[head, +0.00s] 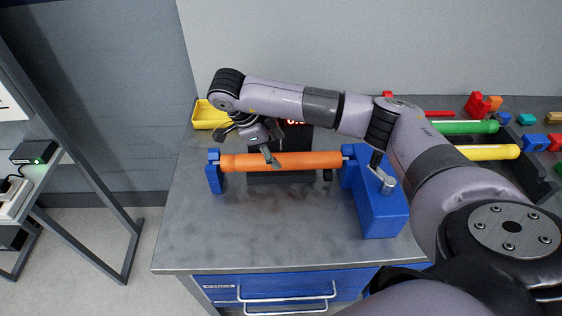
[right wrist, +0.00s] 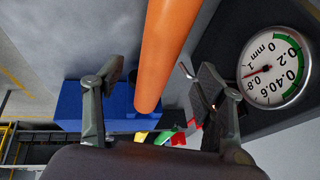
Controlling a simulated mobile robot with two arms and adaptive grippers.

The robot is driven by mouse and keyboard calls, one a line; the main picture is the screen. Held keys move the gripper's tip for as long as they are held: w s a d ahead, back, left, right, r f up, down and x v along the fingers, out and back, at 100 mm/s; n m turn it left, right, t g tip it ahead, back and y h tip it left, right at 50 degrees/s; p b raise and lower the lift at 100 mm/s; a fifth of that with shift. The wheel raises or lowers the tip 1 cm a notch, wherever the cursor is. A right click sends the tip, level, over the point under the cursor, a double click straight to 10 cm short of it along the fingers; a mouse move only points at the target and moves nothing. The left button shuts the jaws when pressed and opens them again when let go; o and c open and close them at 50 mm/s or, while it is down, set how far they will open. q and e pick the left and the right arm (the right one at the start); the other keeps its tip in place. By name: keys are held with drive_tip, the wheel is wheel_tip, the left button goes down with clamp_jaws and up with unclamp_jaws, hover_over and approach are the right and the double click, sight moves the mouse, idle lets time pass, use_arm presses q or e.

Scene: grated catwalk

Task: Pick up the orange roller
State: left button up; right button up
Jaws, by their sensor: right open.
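The orange roller (head: 305,160) lies level across a blue stand, between a thin blue post (head: 214,172) at its left end and a larger blue block (head: 380,205) at its right end. My right gripper (head: 250,143) is over the left part of the roller, with one finger overlapping it in the head view. In the right wrist view the gripper (right wrist: 156,95) is open, and the roller (right wrist: 163,50) shows between its two spread fingers, apart from both. My left gripper is not in view.
A round dial gauge (right wrist: 270,68) is close beside one finger in the right wrist view. A crank handle (head: 383,178) tops the blue block. A yellow bin (head: 208,114) stands behind left; green (head: 465,127) and yellow (head: 488,152) rollers lie right. The bench front (head: 270,235) is clear.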

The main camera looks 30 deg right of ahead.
sight(279, 157)
drive_tip(key=shift+s+d+f, duration=0.1)
drive_tip(key=shift+d+f, duration=0.05)
drive_tip(key=shift+f, duration=0.15)
drive_tip(key=shift+d+f, duration=0.15)
drive_tip(key=shift+f, duration=0.35)
drive_tip(key=p+x, duration=0.2)
drive_tip(key=x, duration=0.1)
drive_tip(key=shift+f, duration=0.25)
drive_tip(key=shift+d+f, duration=0.1)
drive_tip(key=shift+f, duration=0.35)
drive_tip(key=c, duration=0.4)
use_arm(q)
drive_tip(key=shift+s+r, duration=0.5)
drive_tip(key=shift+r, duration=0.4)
use_arm(e)
clamp_jaws()
